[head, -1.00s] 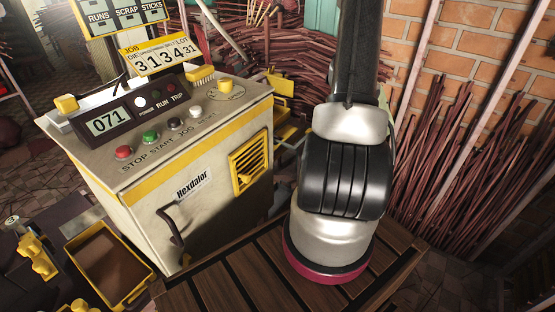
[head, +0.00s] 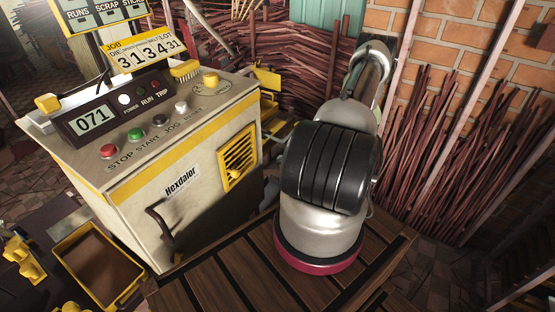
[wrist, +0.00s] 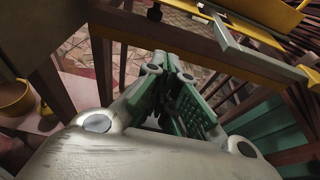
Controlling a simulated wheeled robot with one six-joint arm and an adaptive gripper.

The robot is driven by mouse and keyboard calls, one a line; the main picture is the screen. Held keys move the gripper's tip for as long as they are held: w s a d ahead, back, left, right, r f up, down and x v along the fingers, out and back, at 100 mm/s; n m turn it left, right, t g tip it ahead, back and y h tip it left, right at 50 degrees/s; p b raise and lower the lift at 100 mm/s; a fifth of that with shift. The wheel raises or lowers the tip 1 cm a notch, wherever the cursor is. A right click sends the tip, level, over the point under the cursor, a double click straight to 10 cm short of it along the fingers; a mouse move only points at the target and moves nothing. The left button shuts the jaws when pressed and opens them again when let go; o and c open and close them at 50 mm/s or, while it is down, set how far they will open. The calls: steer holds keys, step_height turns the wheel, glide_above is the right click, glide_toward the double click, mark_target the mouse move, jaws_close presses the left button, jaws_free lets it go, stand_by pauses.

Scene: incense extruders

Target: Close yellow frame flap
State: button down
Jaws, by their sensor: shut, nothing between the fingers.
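My gripper (wrist: 172,72) shows in the wrist view with its green-padded fingers together and nothing between them. Its fingertips point toward a brown and yellow edge and patterned floor. A yellow bar (wrist: 245,66) of a frame crosses the upper right, apart from the fingers as far as I can tell, and a yellow panel (wrist: 270,12) lies beyond it. I cannot tell which part is the flap or how far it stands open. In the head view a yellow-framed louvred vent (head: 238,158) is on the cabinet's side. My gripper is hidden there behind my arm.
The cream control cabinet (head: 150,190) stands left of my arm. A yellow-rimmed bin (head: 72,248) is at lower left. Bundles of thin reddish sticks (head: 440,150) lean on the brick wall at right. A grey bar (wrist: 232,38) slants near the yellow bar.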

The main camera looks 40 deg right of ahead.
steer(key=x, duration=0.9)
steer(key=shift+s+r, duration=0.2)
steer(key=shift+r, duration=1.85)
steer(key=shift+d+r, duration=0.1)
steer(key=shift+s+r+g, duration=0.1)
steer(key=shift+r+g, duration=0.1)
steer(key=shift+g, duration=0.2)
